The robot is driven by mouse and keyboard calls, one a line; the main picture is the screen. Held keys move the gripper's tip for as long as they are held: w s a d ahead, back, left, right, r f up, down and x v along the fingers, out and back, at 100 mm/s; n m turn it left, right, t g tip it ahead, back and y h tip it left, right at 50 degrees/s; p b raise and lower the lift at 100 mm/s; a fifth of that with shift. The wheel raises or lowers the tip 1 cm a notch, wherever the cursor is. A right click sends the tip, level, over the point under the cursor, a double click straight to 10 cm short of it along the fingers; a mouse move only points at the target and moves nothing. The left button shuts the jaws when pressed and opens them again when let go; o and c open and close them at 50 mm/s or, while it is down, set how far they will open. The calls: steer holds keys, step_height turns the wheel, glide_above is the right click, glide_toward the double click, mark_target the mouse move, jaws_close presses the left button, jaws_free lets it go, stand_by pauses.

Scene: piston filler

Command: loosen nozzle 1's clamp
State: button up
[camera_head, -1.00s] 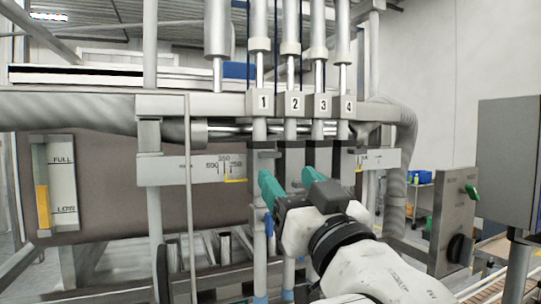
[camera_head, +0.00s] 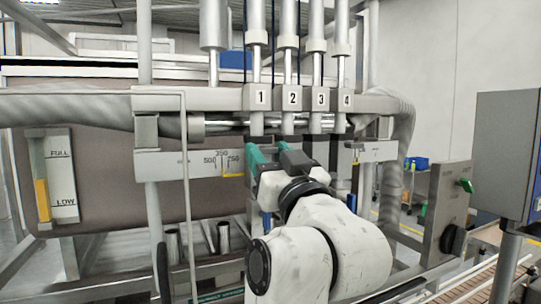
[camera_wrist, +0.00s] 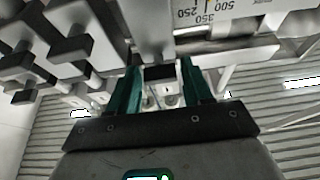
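Nozzle 1's block (camera_head: 261,97), marked "1", is leftmost in the row under the cylinders. My gripper (camera_head: 268,155), with green fingers, is just below it in the head view, and hides the nozzle's lower part. In the wrist view, which looks turned upside down, my gripper (camera_wrist: 163,95) is open with one finger on each side of a small dark piece (camera_wrist: 159,72), apparently nozzle 1's clamp handle. I cannot tell whether the fingers touch it. A white plate marked "1" shows just beyond, between the fingers.
Nozzle blocks 2 (camera_head: 292,98), 3 (camera_head: 320,98) and 4 (camera_head: 346,99) stand close on the right. Their dark T-shaped handles (camera_wrist: 68,45) crowd the left of the wrist view. A scale plate (camera_head: 205,164) is close on the left. A control box (camera_head: 507,155) stands far right.

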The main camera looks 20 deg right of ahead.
steer(key=c, duration=0.7)
steer(key=shift+c, duration=0.2)
steer(key=shift+d+n, duration=0.1)
steer(key=shift+n, duration=0.3)
steer(key=n+y, duration=0.1)
steer(key=n, duration=0.1)
steer(key=n+y+p, duration=0.1)
steer(key=n+y, duration=0.1)
steer(key=n, duration=0.1)
steer(key=shift+d+r, duration=0.1)
steer(key=shift+d, duration=0.05)
steer(key=n+g+y, duration=0.1)
steer(key=n, duration=0.2)
steer(key=n+g+y, duration=0.1)
steer(key=n, duration=0.2)
steer(key=shift+y, duration=0.4)
steer(key=n+g, duration=0.1)
steer(key=n, duration=0.2)
steer(key=n+g+y, duration=0.1)
steer(key=n, duration=0.2)
steer(key=shift+d, duration=0.1)
steer(key=shift+r+n+g+b, duration=0.15)
steer(key=shift+n+g+b, duration=0.65)
steer(key=shift+n, duration=1.5)
